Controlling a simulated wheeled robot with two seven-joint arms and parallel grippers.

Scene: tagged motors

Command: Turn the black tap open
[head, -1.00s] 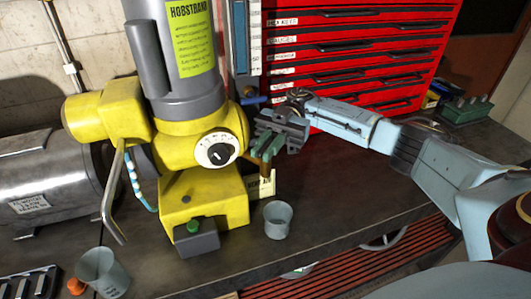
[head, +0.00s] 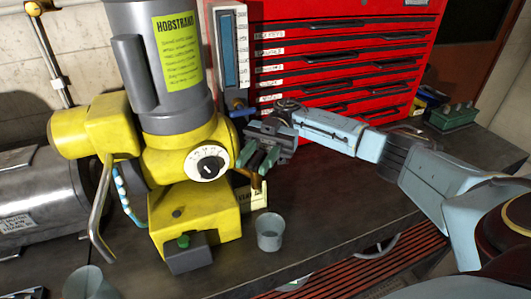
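My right gripper (head: 258,157) is beside the yellow machine (head: 196,214), just right of its white dial (head: 208,163). Its two green fingertips stand apart, with something dark between them; I cannot tell whether that is the black tap or shadow. A copper-brown spout (head: 264,183) hangs just below the fingers. The black tap itself cannot be made out clearly; the gripper may be hiding it. A blue tap handle (head: 242,112) shows above and left of the gripper. My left gripper is not in view.
A grey cup (head: 270,232) stands on the dark bench below the spout, and another cup (head: 90,284) is at the lower left. A red drawer cabinet (head: 345,72) stands behind my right arm. The bench (head: 340,210) is clear right of the cup.

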